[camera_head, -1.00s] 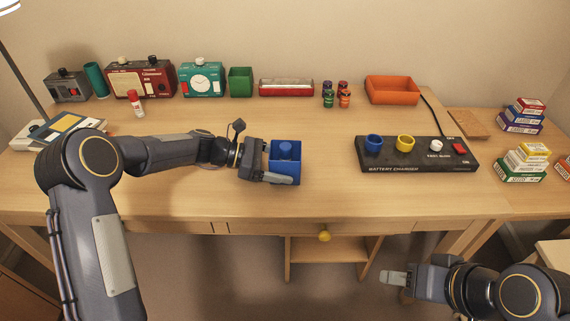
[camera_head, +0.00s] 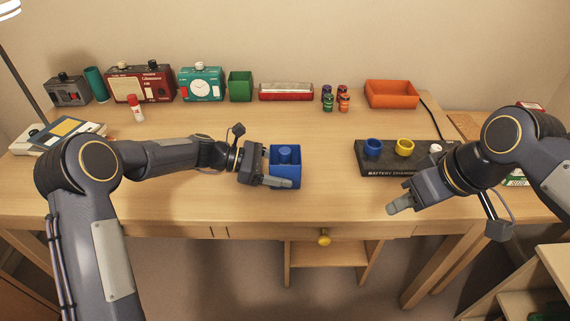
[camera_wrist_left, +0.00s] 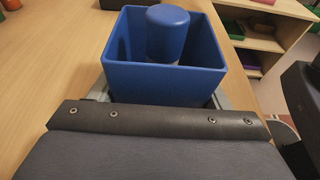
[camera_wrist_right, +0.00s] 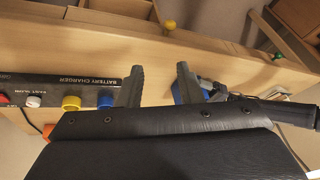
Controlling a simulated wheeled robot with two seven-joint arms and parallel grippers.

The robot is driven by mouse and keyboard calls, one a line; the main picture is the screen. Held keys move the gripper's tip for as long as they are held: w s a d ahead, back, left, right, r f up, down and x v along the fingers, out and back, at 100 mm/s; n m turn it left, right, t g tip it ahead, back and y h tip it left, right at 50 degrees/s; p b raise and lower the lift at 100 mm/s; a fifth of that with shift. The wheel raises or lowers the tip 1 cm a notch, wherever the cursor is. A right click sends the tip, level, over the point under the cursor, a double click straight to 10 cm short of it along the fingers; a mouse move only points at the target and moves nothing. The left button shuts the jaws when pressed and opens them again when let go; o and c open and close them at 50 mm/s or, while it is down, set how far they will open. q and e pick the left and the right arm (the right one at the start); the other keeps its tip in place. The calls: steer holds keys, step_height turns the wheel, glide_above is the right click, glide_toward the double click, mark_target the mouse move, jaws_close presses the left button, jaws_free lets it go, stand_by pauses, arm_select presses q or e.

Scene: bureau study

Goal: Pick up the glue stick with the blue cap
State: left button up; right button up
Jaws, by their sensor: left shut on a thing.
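The glue stick with the blue cap (camera_head: 285,152) stands upright inside a small square blue box (camera_head: 286,172); only its upper part shows. In the left wrist view, the cap (camera_wrist_left: 168,30) rises above the box rim. My left gripper (camera_head: 272,174) is shut on the blue box, with its fingers on the box's outer sides and not on the glue stick. My right gripper (camera_head: 397,204) is open and empty. It is to the right of the box, in front of the battery charger. The right wrist view shows its two fingers (camera_wrist_right: 160,84) apart.
The battery charger (camera_head: 372,165) holds blue and yellow cups; my right arm hides its right part. A red-capped glue stick (camera_head: 136,109) stands at the back left. Radios, a green cup (camera_head: 240,85) and an orange tray (camera_head: 391,93) line the back.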

steer(key=w+a+r+n+g, duration=0.1)
steer(key=w+a+r+n, duration=0.2)
steer(key=w, duration=0.4)
steer(key=n+g+h, duration=0.2)
steer(key=n+h, duration=0.2)
steer(key=n, duration=0.6)
glide_toward(285, 163)
steer(key=shift+w+d+r, duration=0.3)
steer(key=shift+w+r, duration=0.15)
steer(key=shift+w, duration=0.3)
steer(key=shift+a+f, duration=0.25)
steer(key=shift+f, duration=0.05)
step_height(285, 163, down, 12)
steer(key=shift+w+d+r, duration=0.1)
steer(key=shift+w+r, duration=0.05)
